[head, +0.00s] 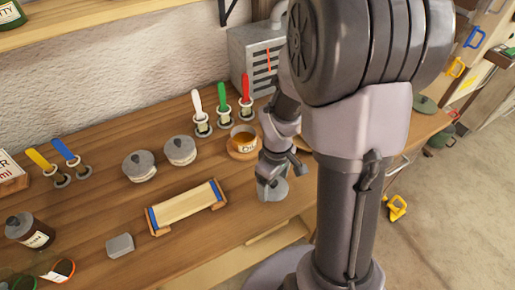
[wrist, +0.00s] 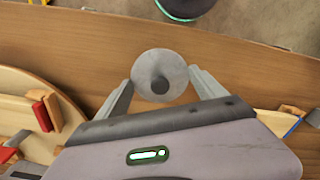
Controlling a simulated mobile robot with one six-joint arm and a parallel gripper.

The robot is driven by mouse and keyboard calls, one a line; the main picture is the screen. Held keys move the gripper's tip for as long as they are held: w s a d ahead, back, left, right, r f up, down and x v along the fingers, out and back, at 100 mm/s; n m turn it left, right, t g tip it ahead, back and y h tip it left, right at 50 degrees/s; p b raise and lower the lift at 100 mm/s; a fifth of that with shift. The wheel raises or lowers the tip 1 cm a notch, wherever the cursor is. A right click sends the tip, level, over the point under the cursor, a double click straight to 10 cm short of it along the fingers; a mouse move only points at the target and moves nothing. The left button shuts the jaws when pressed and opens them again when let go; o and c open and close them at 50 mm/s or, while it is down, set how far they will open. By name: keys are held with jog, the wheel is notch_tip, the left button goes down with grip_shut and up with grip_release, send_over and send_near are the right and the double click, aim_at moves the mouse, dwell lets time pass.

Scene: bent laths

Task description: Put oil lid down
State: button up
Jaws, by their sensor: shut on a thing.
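The oil lid, a grey disc with a dark round knob (wrist: 160,75), sits between the two fingers of my gripper (wrist: 161,76) in the wrist view. My gripper is shut on it, with wooden tabletop seen around it. Whether the lid touches the table I cannot tell.
On the bench (head: 105,215), two lidded jars (head: 180,151) stand left of the oil jar. Brushes with coloured handles (head: 223,100) stand behind. A wooden frame with blue ends (head: 186,206) lies in front. The bench edge and floor are close to my gripper.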

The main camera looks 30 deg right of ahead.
jog(key=shift+w+d+f, duration=0.1)
jog(key=shift+w+d, duration=0.15)
jog(key=shift+w, duration=0.25)
jog(key=shift+w+d+f, duration=0.1)
jog(key=shift+w+d, duration=0.15)
jog(key=shift+w, duration=0.25)
notch_tip(320, 180, down, 4)
jog(key=shift+w+d+r+b, duration=0.1)
jog(key=shift+w+r+b, duration=0.05)
jog(key=shift+b, duration=1.05)
jog(key=shift+r, duration=0.15)
jog(key=o, duration=1.3)
jog(key=shift+c, duration=0.2)
notch_tip(320, 180, up, 12)
jog(key=p, duration=0.5)
jog(key=shift+f, duration=0.25)
jog(key=s+a+r+m+t, duration=0.2)
jog(key=s+a+r+m, duration=0.1)
jog(key=a+r, duration=0.2)
jog(key=s+a+r+m+t+y, duration=0.1)
jog(key=s+a+r+m+t, duration=0.1)
jog(key=r, duration=0.4)
jog(key=s+a+r+m+t+y, duration=0.1)
jog(key=s+a+r+m, duration=0.3)
jog(key=s+a+r, duration=0.2)
jog(key=shift+s+a+t, duration=0.15)
jog(key=shift+a+t, duration=0.25)
jog(key=shift+a, duration=0.45)
